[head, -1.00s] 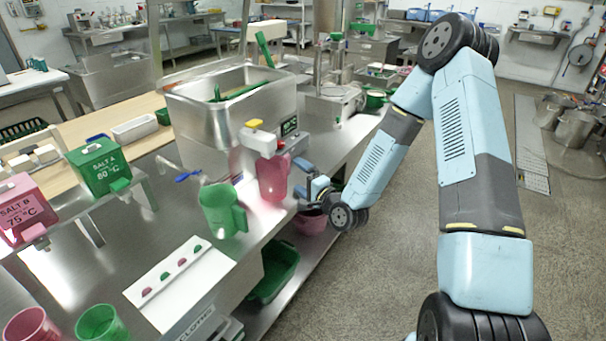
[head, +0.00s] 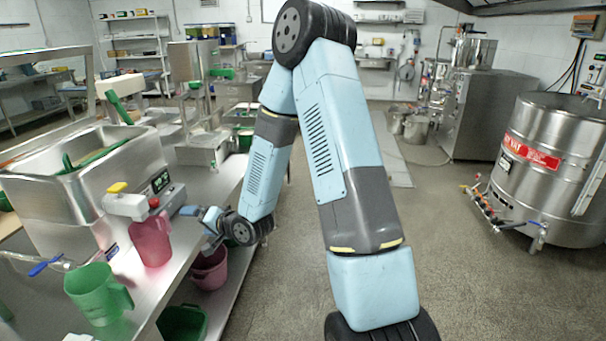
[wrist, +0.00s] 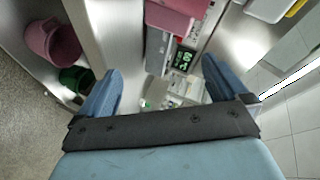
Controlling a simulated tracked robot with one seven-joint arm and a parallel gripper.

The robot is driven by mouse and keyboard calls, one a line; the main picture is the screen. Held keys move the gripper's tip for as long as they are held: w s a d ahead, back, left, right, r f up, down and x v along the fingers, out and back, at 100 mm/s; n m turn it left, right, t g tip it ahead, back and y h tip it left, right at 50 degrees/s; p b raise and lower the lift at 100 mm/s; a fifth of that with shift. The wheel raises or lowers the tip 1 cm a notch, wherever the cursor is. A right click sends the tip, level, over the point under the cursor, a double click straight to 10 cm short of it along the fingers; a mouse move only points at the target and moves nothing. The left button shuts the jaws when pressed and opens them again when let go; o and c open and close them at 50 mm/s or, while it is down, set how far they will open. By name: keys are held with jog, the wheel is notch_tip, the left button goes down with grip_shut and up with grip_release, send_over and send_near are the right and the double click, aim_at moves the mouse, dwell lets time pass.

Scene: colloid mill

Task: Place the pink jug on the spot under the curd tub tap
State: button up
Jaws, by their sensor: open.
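The pink jug (head: 152,242) stands upright near the bench's right edge, below a white unit (head: 128,207) with a yellow lever and red knob. In the wrist view a pink body, likely the jug (wrist: 175,18), shows at the top, beyond the fingers. My gripper (head: 203,217) is just right of the jug at the bench edge. It is open and empty in the wrist view (wrist: 160,68). A steel tub (head: 70,185) holding a green tool stands behind. A blue-handled tap (head: 45,265) is at left; the spot beneath it cannot be made out.
A green jug (head: 95,293) stands left of the pink one. A pink bucket (head: 210,268) and a green bin (head: 182,323) sit below the bench edge. Floor to the right is open up to a large steel vat (head: 550,165).

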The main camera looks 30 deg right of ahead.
jog(key=s+d+r+n+g+h, duration=0.1)
jog(key=s+d+r+n+h, duration=0.1)
jog(key=s+d+r+h, duration=0.35)
jog(key=s+d+r+n+g+h, duration=0.25)
jog(key=d+r, duration=0.45)
jog(key=r, duration=0.4)
jog(key=s+d+r+g, duration=0.1)
jog(key=s+r, duration=0.2)
jog(key=s, duration=0.5)
jog(key=s+d+r+n+g, duration=0.1)
jog(key=s+r, duration=0.3)
jog(key=s, duration=0.4)
jog(key=s+d+r+g, duration=0.1)
jog(key=s+d+r, duration=0.1)
jog(key=s, duration=0.6)
jog(key=shift+s+d+r, duration=0.35)
jog(key=shift+s+r, duration=0.05)
jog(key=shift+r, duration=0.4)
